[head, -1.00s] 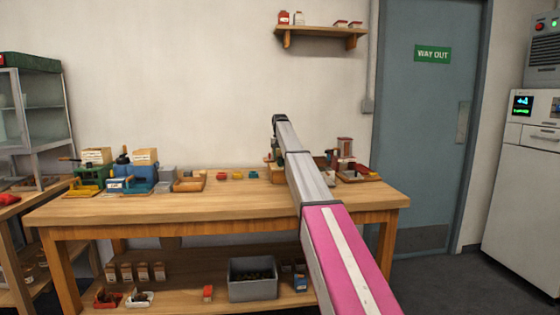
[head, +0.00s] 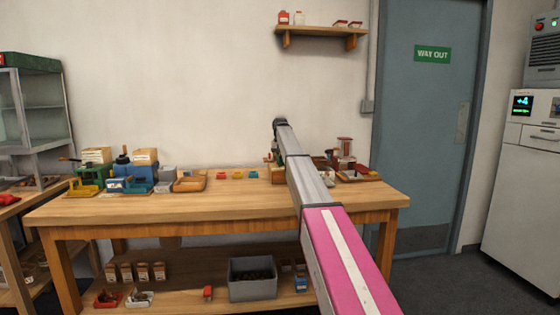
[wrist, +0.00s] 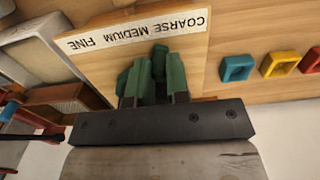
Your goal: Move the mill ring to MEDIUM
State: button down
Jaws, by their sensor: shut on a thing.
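In the wrist view a wooden mill block (wrist: 205,55) carries a white label strip (wrist: 135,31) reading COARSE, MEDIUM and FINE, upside down in the picture. My gripper (wrist: 155,80) is close against the block, below the strip. It is shut on a dark green part (wrist: 158,62), which I take for the mill ring. The top of this part lies near the gap between COARSE and MEDIUM; which mark it points at I cannot tell. Most of the ring is hidden by the fingers and palm. In the head view my arm hides the gripper and most of the mill.
Blue (wrist: 237,67), yellow (wrist: 278,64) and red square pieces lie right of the block in the wrist view. A pale tray (wrist: 40,55) is at left. In the head view the wooden table (head: 200,208) has clear room along its front.

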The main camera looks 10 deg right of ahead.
jog(key=shift+s+d+n, duration=0.3)
jog(key=shift+d+n, duration=0.4)
jog(key=shift+n, duration=0.5)
jog(key=shift+s+d+n, duration=0.1)
jog(key=shift+d+n, duration=0.75)
jog(key=shift+n, duration=0.65)
jog(key=c, duration=1.1)
grip_release()
jog(key=shift+r, duration=0.1)
notch_tip(320, 180, up, 11)
